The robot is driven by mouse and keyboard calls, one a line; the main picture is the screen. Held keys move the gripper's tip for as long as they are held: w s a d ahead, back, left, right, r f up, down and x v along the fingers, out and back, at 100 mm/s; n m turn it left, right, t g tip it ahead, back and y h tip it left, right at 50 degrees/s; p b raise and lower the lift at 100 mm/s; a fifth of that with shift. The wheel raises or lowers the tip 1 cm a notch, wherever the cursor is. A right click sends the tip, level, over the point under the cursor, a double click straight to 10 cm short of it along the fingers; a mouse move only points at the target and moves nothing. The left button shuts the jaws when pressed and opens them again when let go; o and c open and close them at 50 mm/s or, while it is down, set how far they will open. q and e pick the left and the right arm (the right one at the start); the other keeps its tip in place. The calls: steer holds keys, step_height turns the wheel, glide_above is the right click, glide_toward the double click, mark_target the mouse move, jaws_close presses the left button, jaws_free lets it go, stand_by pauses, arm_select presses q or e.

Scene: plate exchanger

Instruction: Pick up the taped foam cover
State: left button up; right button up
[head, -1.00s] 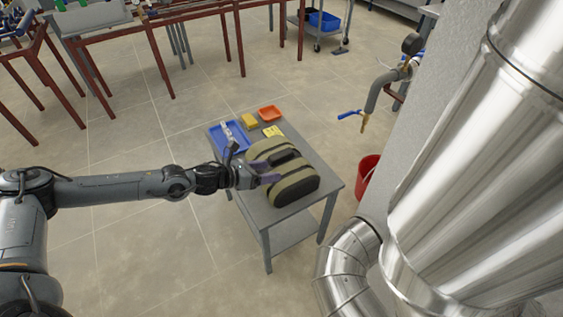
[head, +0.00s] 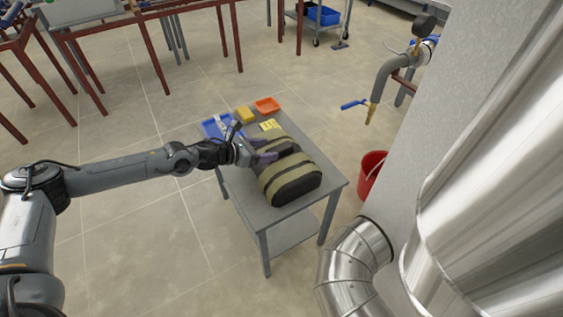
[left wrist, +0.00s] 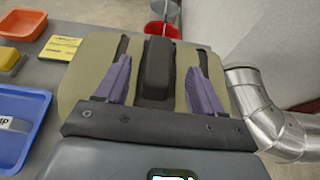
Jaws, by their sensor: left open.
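The foam cover (head: 292,182), black with tan tape bands and a black raised ridge along its middle, lies on a small grey table. My left gripper (head: 266,151) is at the cover's left side in the head view, with its purple fingers open over its upper part. In the left wrist view the fingers stand on either side of the black ridge (left wrist: 157,68), with gaps between them and the ridge. Whether the fingers touch the cover is unclear. My right gripper is not in view.
The grey table (head: 250,207) also holds a blue tray (head: 212,128), a yellow block (head: 243,113), an orange tray (head: 267,104) and yellow notes (head: 270,125). A red bucket (head: 371,170), silver ducting (head: 350,262) and a wall stand to the right. Open floor lies left of the table.

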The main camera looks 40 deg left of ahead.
mark_target(280, 147)
arm_select(q)
steer(key=b+x, duration=0.1)
steer(key=x, duration=0.2)
steer(key=shift+w+d+f+b, duration=0.15)
steer(key=shift+w+b, duration=0.15)
steer(key=shift+w+d, duration=0.1)
steer(key=shift+w, duration=0.25)
steer(key=shift+s, duration=0.1)
steer(key=shift+c, duration=0.6)
jaws_close()
